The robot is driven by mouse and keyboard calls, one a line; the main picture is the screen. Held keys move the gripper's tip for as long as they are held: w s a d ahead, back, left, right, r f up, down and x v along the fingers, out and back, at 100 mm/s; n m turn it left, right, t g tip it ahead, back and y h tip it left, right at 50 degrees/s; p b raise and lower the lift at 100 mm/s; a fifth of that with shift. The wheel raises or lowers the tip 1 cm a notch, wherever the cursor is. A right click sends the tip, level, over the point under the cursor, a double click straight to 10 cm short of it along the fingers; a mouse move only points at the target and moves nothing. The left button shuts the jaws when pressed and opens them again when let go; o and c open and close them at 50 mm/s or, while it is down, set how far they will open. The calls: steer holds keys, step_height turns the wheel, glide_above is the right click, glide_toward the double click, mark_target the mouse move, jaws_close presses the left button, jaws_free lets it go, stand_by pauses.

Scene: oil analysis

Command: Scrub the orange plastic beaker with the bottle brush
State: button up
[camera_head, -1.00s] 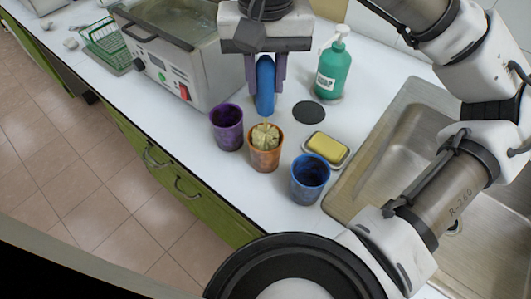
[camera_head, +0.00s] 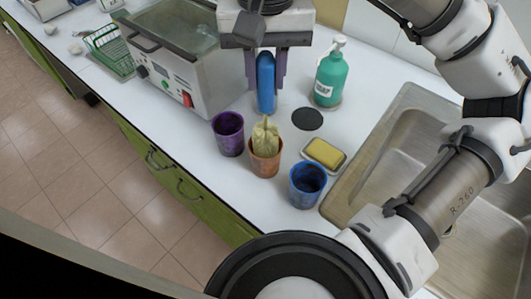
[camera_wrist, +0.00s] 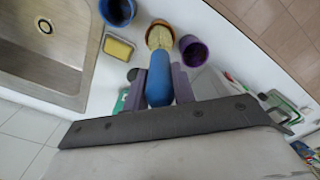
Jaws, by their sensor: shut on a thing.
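My gripper (camera_head: 266,88) is shut on the blue handle of the bottle brush (camera_head: 265,132), with one purple finger on each side. The brush's pale yellow head points down, its lower part inside the orange beaker (camera_head: 265,162) and its upper part above the rim. Whether the bristles touch the inner wall or bottom is hidden. The beaker stands upright on the white counter. The wrist view shows the blue handle (camera_wrist: 159,84) between my fingers, and the yellow head at the orange beaker (camera_wrist: 160,28) beyond it.
A purple beaker (camera_head: 228,137) stands close left of the orange one, a blue beaker (camera_head: 307,188) to the right. A yellow sponge (camera_head: 324,152) on a dish, a black disc (camera_head: 307,119), a green soap bottle (camera_head: 331,75), a bath device (camera_head: 170,80) and a sink (camera_head: 400,130) surround them.

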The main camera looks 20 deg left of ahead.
steer(key=shift+f, duration=0.1)
steer(key=shift+f+b, duration=1.35)
steer(key=shift+f, duration=0.3)
steer(key=shift+r, duration=0.1)
steer(key=shift+r+p, duration=1.45)
steer(key=shift+r, duration=0.2)
steer(key=shift+f+b, duration=1.45)
steer(key=shift+f, duration=0.35)
steer(key=shift+r, duration=0.1)
